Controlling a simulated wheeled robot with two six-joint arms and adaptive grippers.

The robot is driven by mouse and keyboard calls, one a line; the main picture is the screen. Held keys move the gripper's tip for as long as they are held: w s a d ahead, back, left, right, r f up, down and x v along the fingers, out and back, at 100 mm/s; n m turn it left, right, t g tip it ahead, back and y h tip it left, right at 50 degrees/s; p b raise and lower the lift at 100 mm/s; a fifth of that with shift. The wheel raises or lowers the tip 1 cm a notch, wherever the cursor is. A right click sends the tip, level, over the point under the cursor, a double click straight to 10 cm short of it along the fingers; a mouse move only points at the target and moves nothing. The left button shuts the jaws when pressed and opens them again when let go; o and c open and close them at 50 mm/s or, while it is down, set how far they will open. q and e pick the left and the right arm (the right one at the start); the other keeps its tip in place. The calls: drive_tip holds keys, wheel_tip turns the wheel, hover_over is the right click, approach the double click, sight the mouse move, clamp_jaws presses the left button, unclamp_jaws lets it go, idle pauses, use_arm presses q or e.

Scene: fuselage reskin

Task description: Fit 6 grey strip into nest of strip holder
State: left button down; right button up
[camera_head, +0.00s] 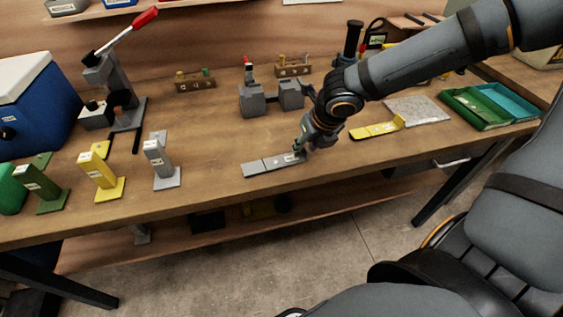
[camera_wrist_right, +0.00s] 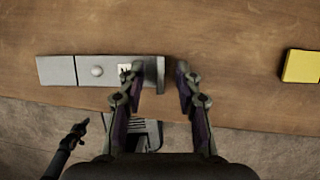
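A grey strip (camera_head: 265,165) lies flat on the bench near its front edge. In the right wrist view the strip (camera_wrist_right: 88,70) carries a round knob and a small pale label, and its right end turns upward. My right gripper (camera_head: 302,150) is low over this right end. In the right wrist view its fingers (camera_wrist_right: 160,75) are apart, with the upturned end between them and no clear grip on it. A grey upright stand (camera_head: 160,162) on a flat foot is at the left; it may be the strip holder. Its nest is too small to make out. My left gripper is not in view.
Yellow (camera_head: 100,175) and green (camera_head: 42,190) stands are left of the grey one. A yellow bent strip (camera_head: 375,130) lies right of my gripper; green trays (camera_head: 492,107) are farther right. A red-handled lever press (camera_head: 118,75) and grey blocks (camera_head: 252,100) stand behind.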

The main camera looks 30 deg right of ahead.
clamp_jaws()
drive_tip(key=shift+r, duration=0.1)
idle(0.4)
